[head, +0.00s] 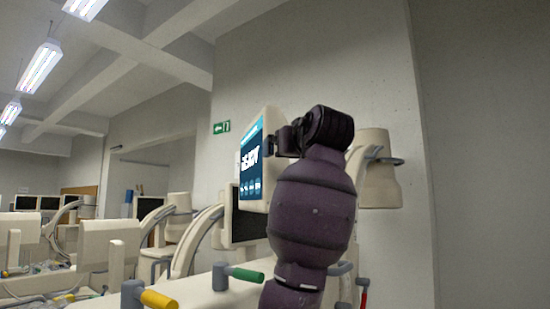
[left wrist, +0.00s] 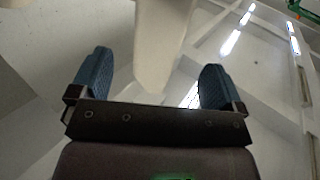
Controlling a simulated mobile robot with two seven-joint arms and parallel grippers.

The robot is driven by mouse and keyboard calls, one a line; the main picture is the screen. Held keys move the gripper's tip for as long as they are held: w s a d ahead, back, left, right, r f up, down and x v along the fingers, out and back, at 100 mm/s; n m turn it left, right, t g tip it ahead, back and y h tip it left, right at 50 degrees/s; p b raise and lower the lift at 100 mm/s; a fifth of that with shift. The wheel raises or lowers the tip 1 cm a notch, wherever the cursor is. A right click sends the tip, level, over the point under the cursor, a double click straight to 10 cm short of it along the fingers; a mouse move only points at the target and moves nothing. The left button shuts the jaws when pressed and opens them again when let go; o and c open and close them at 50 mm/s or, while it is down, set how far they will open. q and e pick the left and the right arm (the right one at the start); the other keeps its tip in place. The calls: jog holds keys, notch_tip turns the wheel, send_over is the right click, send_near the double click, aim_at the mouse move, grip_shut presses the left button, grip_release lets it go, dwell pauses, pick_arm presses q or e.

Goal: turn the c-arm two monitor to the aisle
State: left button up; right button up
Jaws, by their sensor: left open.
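A cream monitor (head: 268,140) with a lit blue screen, with text that looks like "READY", stands near the middle of the head view. Its screen faces left and is seen at a steep angle. My left gripper (head: 284,140) is at the monitor's right edge, with my purple arm in front of part of the monitor and cart. In the left wrist view the gripper (left wrist: 155,75) is open, and a cream part (left wrist: 163,35), apparently the monitor, reaches between its blue fingers with gaps on both sides. No label saying "two" can be read. My right gripper is out of view.
A curved cream C-arm with a rounded head (head: 378,170) stands close behind my arm. A dark screen (head: 248,228) is below the monitor. Yellow (head: 158,299) and green (head: 247,275) handles stick out in front. More covered carts (head: 108,240) fill the left. A wall is behind.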

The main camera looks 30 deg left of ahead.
aim_at(258, 175)
pick_arm(q)
jog(key=p+x, duration=0.2)
jog(key=x, duration=0.7)
jog(key=shift+w+a+p, duration=0.2)
jog(key=shift+a+p, duration=0.1)
jog(key=shift+p, duration=0.05)
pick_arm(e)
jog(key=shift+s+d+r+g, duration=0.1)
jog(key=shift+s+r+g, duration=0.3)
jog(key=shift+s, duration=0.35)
pick_arm(q)
jog(key=shift+f, duration=0.1)
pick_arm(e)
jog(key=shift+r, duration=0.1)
pick_arm(q)
jog(key=c, duration=1.3)
jog(key=shift+d, duration=0.1)
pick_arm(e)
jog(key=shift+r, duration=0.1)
